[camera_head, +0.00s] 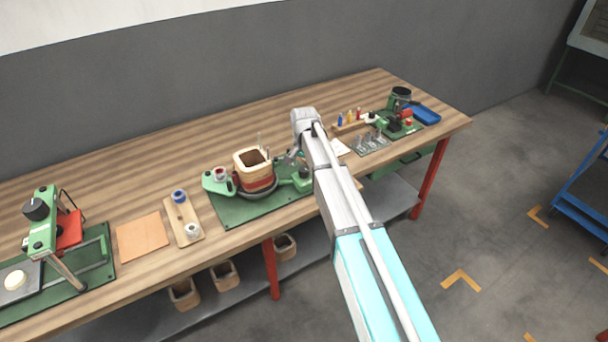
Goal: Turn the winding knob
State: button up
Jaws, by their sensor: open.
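The winding station stands mid-bench on a green baseplate (232,213). A pale square former (245,156) with reddish-brown winding around its lower part sits between two green supports. The left support (215,180) carries a small white and red round part; the right support (302,183) stands beside the former. I cannot make out for certain which small part is the winding knob. My arm reaches in from the lower right, and my gripper (293,155) points down by the right support, beside the former. It is small and dark here; whether it touches anything is unclear.
A wooden bench (100,200) runs along a grey wall. A green press (40,225) stands at the left, near a tan sheet (141,238) and a spool board (184,220). Another green device (400,115) and a blue tray (422,112) are at the far right. My arm hides part of the bench.

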jog(key=shift+f+b, duration=0.5)
jog(key=shift+f, duration=0.25)
